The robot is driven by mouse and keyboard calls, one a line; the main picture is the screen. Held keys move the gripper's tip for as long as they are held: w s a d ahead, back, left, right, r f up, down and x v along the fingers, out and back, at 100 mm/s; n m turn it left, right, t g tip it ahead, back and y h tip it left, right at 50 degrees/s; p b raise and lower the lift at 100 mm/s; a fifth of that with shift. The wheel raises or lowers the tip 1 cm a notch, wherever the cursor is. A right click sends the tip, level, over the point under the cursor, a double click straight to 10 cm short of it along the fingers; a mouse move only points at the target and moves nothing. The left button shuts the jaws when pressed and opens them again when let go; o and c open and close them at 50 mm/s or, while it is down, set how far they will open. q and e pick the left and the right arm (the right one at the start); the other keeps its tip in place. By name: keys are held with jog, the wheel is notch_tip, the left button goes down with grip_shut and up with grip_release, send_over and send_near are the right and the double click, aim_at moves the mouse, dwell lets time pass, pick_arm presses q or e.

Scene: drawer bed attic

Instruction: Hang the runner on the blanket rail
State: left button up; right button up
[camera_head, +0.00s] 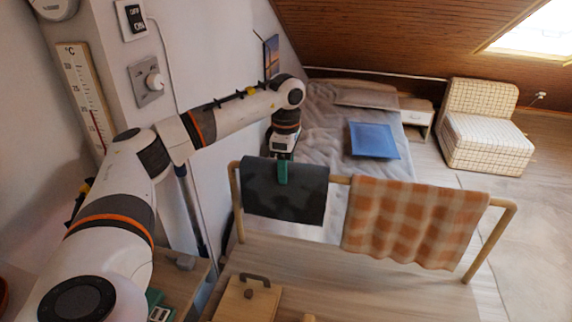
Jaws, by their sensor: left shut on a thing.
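The dark grey runner (260,200) hangs folded over the left part of the wooden blanket rail (340,179), with its front flap hanging down. My left gripper (283,172) reaches down from above to the rail. Its teal fingers are shut on the runner near the top edge, toward its right side. The back of the runner is hidden behind the front flap. My right gripper does not show.
An orange checked cloth (413,222) hangs on the rail's right part, with a short bare stretch between the cloths. Behind stands a bed with a blue square (373,140). Wall fittings (148,80) are at the left.

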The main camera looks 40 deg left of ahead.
pick_arm(q)
jog(key=o, duration=1.5)
jog(key=shift+o, duration=0.2)
notch_tip(320, 180, up, 8)
jog(key=shift+r+b, duration=0.25)
jog(key=shift+b, duration=0.7)
notch_tip(320, 180, up, 4)
jog(key=shift+f+p, duration=0.15)
jog(key=shift+p, duration=0.45)
jog(key=shift+f, duration=0.2)
